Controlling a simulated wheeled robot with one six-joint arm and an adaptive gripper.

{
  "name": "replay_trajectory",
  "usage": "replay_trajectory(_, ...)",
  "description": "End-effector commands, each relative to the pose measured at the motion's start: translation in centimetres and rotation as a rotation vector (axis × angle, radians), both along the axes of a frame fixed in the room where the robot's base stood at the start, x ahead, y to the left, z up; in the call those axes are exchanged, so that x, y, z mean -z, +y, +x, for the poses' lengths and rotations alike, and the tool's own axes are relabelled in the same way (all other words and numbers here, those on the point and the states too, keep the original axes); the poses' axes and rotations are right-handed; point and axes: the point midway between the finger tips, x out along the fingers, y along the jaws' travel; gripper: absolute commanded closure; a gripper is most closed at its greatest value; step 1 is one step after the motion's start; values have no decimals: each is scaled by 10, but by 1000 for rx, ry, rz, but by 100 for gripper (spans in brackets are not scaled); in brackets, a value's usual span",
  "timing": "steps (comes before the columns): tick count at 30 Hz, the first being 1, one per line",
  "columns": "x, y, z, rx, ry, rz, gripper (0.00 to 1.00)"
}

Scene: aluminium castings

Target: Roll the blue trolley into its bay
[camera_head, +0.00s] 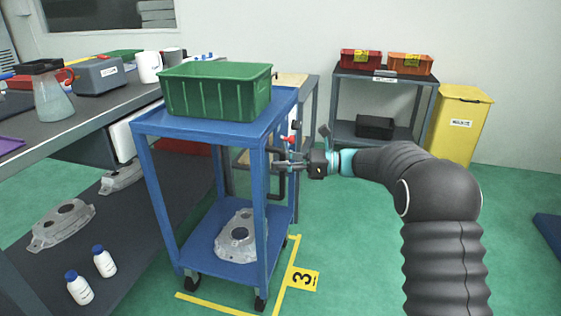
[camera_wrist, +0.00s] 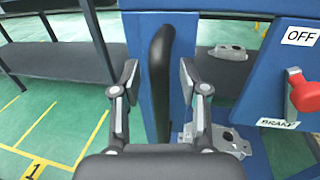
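The blue trolley (camera_head: 215,125) stands upright beside the long bench. It carries a green crate (camera_head: 215,92) on top and a grey casting (camera_head: 240,237) on its lower shelf. Yellow floor lines (camera_head: 287,275) marked 3 run by its near wheels; how the far wheels stand to the marking is hidden. My gripper (camera_head: 283,164) is at the trolley's right side. In the wrist view its fingers (camera_wrist: 159,76) are open on either side of the upright black handle (camera_wrist: 163,60), with gaps showing. A red brake knob (camera_wrist: 304,93) sits between OFF and BRAKE labels.
The grey bench (camera_head: 75,125) with bottles and castings on its lower shelf lies left of the trolley. A dark rack (camera_head: 385,80) with red and orange bins and a yellow bin (camera_head: 460,125) stand at the back.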

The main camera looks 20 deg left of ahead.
Motion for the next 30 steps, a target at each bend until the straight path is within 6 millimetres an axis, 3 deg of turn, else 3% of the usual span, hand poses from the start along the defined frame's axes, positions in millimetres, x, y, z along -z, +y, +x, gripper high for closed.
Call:
replay_trajectory(10,0,-12,4,2,0,-1,57)
replay_trajectory(24,1,-94,25,0,1,-1,57)
replay_trajectory(30,0,-112,29,-1,0,0,57)
